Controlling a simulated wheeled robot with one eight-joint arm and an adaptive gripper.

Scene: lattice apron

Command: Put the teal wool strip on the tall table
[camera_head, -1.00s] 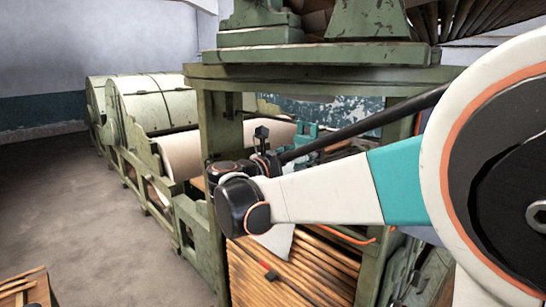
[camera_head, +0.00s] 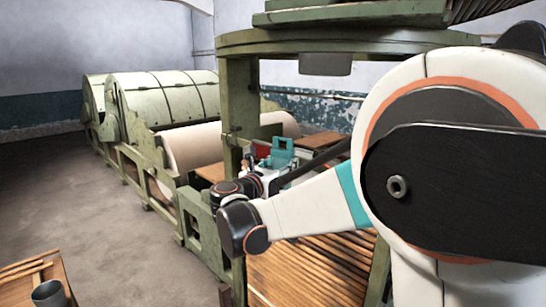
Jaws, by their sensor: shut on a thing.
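My arm reaches across from the right, and its dark wrist joints (camera_head: 232,192) sit in front of the green frame's near left post. My gripper's fingers cannot be made out past the wrist, so what they hold is hidden. I cannot pick out the teal wool strip for certain. A blocky teal thing (camera_head: 283,154) shows behind the wrist, inside the green frame, but it does not look like a flat strip. I cannot tell which surface is the tall table.
A green frame (camera_head: 238,105) stands close ahead, with slats (camera_head: 305,278) low inside it. A large roll (camera_head: 195,147) and pale drums (camera_head: 165,97) run along the left. A small wooden table (camera_head: 30,283) with a grey cup (camera_head: 49,294) is at lower left. Floor at left is clear.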

